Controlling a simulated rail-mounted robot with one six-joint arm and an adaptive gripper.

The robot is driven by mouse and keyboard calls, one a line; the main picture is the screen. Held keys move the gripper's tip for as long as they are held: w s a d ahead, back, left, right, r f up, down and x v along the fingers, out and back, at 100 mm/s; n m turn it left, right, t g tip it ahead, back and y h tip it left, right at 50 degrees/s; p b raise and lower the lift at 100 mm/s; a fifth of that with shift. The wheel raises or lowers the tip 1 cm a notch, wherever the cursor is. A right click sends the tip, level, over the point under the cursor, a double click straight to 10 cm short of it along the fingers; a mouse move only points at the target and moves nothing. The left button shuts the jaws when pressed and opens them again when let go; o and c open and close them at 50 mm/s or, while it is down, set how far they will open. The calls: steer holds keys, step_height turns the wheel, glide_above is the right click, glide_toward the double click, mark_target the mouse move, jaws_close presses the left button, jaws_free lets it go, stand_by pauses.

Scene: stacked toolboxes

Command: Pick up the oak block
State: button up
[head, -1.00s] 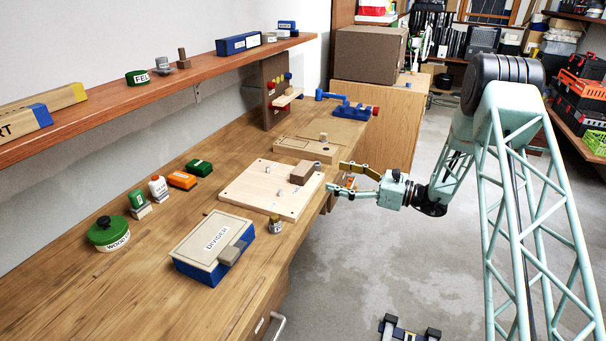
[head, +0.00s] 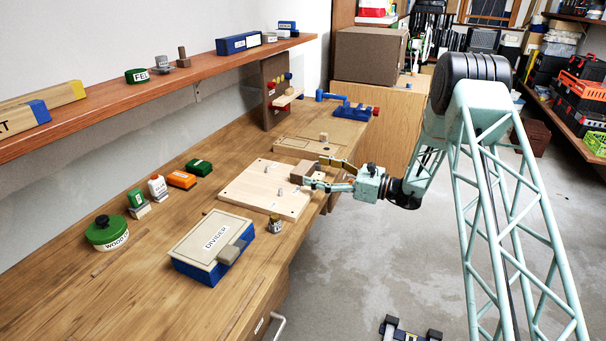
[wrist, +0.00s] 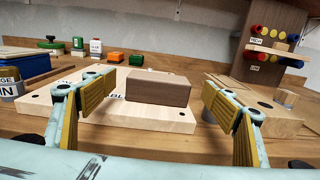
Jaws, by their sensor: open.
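A brown wooden block (wrist: 158,87), which I take for the oak block, sits on a pale wooden board (wrist: 165,121) with pegs. In the head view it lies at the right end of the board (head: 235,194). No name can be read on the block. My gripper (head: 314,172) is open and comes in from the right, at the bench's front edge. In the wrist view the block stands between and beyond the two yellow-padded fingers, with space on both sides. It is not held.
A blue box with a lid marked DIVIDER (head: 212,246) has a grey-brown block on it. A small tin (head: 275,224) stands beside the board. A green tin (head: 106,232) and small containers stand farther left. Another board with a small block (head: 323,137) lies beyond.

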mark_target(303, 167)
steer(key=shift+b+x, duration=0.7)
steer(key=shift+x, duration=1.9)
steer(key=shift+r, duration=0.1)
steer(key=c, duration=1)
steer(key=shift+r, duration=0.1)
steer(key=shift+r+p, duration=0.6)
steer(key=shift+r, duration=1.15)
steer(key=s+d, duration=0.2)
steer(key=s, duration=0.3)
steer(key=s+d+p, duration=0.1)
steer(key=s, duration=0.4)
steer(key=s+d+r+p, duration=0.1)
steer(key=s+d, duration=0.1)
steer(key=s, duration=0.3)
steer(key=shift+d+r, duration=0.15)
steer(key=shift+d, duration=0.15)
